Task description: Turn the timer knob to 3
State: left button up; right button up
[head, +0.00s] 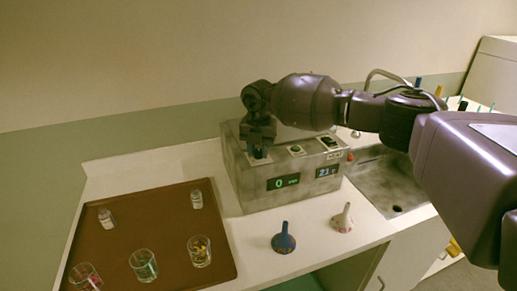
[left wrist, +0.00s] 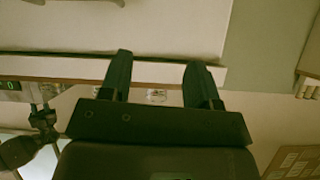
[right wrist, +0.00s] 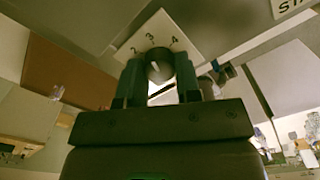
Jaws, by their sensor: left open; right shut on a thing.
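The timer knob (right wrist: 158,66) is a dark round knob with a pale line on its face. It sits over a white dial plate (right wrist: 165,28) with the marks 2 and 3 visible. My right gripper (right wrist: 160,75) is shut on the knob, one finger on each side. In the head view my right gripper (head: 258,148) points down at the left of the grey box's top (head: 245,185) and hides most of the knob. The box's left green display reads 0. My left gripper (left wrist: 158,62) is open and empty in the left wrist view, outside the head view.
A brown tray (head: 150,230) at the left holds glass cups and small bottles. My right arm spans the space above the sink.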

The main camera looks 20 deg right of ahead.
aim_at(258, 152)
jog(key=shift+m, duration=0.4)
jog(key=o, duration=0.6)
notch_tip(258, 152, up, 11)
jog(key=shift+f+b, duration=0.15)
jog(key=shift+b, duration=0.5)
